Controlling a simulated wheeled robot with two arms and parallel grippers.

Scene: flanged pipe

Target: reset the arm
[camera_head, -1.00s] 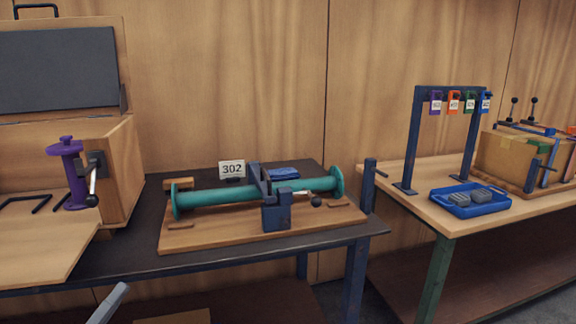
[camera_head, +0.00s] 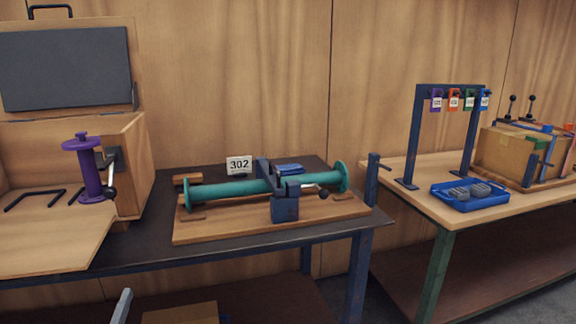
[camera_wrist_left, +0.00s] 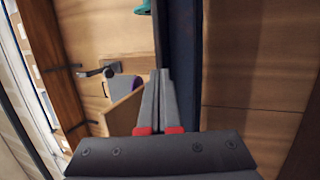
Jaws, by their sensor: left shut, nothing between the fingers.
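My left gripper (camera_head: 124,294) pokes up at the bottom left of the head view, in front of and below the dark table's front edge. In the left wrist view its two grey fingers (camera_wrist_left: 161,72) lie together, shut and empty. The teal flanged pipe (camera_head: 225,190) lies in a blue clamp (camera_head: 285,207) on a wooden board (camera_head: 220,232), away from the gripper. A teal flange (camera_wrist_left: 143,7) shows at the top of the wrist view. My right gripper is out of view.
The dark table (camera_head: 130,250) carries a sign reading 302 (camera_head: 239,165). A wooden case with a purple spool (camera_head: 88,170) stands left. A blue tray (camera_head: 480,206) and a tag rack (camera_head: 417,135) stand on the right table. A cardboard box (camera_head: 180,313) sits below.

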